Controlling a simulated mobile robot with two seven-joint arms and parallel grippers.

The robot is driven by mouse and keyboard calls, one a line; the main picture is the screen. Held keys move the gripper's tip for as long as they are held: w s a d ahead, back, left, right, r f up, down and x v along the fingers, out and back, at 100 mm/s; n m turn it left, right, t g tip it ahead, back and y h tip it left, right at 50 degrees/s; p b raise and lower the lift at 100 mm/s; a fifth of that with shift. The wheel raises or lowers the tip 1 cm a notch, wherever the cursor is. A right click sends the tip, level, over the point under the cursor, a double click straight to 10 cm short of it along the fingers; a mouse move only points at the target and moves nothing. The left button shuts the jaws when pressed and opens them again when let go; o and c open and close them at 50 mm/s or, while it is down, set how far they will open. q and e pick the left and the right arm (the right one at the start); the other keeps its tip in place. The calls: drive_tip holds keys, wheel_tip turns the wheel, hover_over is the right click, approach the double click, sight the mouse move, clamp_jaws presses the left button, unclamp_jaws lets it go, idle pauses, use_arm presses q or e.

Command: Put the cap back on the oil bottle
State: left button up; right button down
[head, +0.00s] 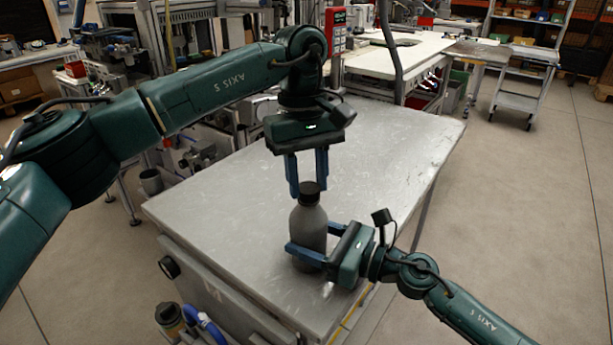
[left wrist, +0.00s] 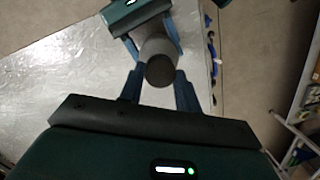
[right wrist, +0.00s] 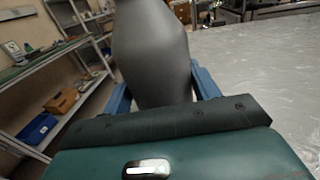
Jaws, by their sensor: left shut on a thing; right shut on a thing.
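The grey oil bottle (head: 308,226) stands upright near the front edge of the metal table. My right gripper (head: 307,252) is shut around its lower body; the bottle also fills the middle of the right wrist view (right wrist: 152,55). The dark cap (head: 310,190) is at the top of the bottle's neck. My left gripper (head: 308,180) points down from above and is shut on the cap, which shows as a dark disc between the fingers in the left wrist view (left wrist: 160,71). I cannot tell whether the cap is seated on the neck or just above it.
The metal table (head: 400,150) is bare behind and to the right of the bottle. A brown-capped container (head: 168,315) and a blue hose (head: 205,325) are below the table's front edge. Shelves and a cart (head: 522,85) stand far off at the back right.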

use_arm(q)
drive_tip(key=m, duration=0.3)
drive_tip(key=m+y, duration=0.1)
drive_tip(key=m, duration=0.2)
drive_tip(key=shift+d+m, duration=0.2)
drive_tip(key=shift+m, duration=0.2)
drive_tip(key=m+y, duration=0.1)
drive_tip(key=m, duration=0.5)
drive_tip(key=o, duration=0.9)
drive_tip(key=shift+o, duration=0.2)
drive_tip(key=shift+r, duration=2.25)
drive_tip(key=shift+c, duration=0.2)
